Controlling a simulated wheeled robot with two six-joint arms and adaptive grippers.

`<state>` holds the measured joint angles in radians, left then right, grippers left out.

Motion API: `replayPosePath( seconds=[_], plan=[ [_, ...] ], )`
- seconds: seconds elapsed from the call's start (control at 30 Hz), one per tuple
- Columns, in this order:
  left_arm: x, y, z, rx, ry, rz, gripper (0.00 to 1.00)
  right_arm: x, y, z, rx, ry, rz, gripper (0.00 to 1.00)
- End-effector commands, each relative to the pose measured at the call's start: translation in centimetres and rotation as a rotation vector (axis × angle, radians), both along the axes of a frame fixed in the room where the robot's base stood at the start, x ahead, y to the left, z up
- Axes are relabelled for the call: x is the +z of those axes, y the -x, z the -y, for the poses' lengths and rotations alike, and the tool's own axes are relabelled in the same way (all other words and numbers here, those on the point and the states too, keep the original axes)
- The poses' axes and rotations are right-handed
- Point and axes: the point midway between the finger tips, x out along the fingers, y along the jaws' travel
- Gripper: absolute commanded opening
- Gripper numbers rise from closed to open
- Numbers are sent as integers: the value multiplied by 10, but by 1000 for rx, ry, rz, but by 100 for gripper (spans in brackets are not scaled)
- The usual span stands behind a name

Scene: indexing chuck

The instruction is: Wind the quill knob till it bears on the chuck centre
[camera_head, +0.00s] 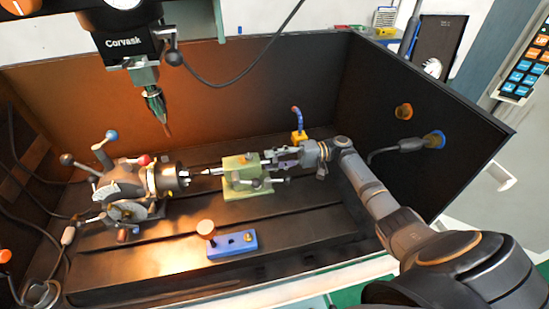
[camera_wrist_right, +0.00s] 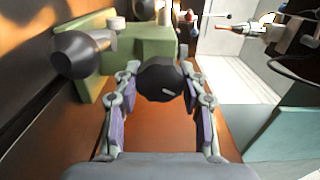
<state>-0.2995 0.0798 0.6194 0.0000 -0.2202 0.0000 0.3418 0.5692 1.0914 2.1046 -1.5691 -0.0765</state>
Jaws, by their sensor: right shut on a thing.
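The green tailstock (camera_head: 243,180) stands on the bed in the middle of the head view. Its quill (camera_head: 212,171) points left at the dark indexing chuck (camera_head: 165,179). The quill tip is close to the chuck face; I cannot tell whether they touch. My right gripper (camera_head: 284,163) comes in from the right, behind the tailstock. In the right wrist view its fingers are shut on the black quill knob (camera_wrist_right: 160,80), one on each side. In the head view the gripper mostly hides the knob. My left gripper is in neither view.
A blue block (camera_head: 231,245) with a round orange-topped knob lies on the bed in front. Ball-ended levers (camera_head: 111,136) stick up at the indexing head. A spindle (camera_head: 154,101) hangs above. Dark enclosure walls (camera_head: 425,120) close the back and right side.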

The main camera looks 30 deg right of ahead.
Motion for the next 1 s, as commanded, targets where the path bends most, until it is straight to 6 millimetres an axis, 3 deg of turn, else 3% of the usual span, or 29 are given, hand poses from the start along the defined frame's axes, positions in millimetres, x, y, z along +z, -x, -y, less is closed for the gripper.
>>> replayPosePath(
  seconds=[1.0],
  plan=[
    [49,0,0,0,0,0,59,1,1,0,0,-243,-936,10]
  ],
)
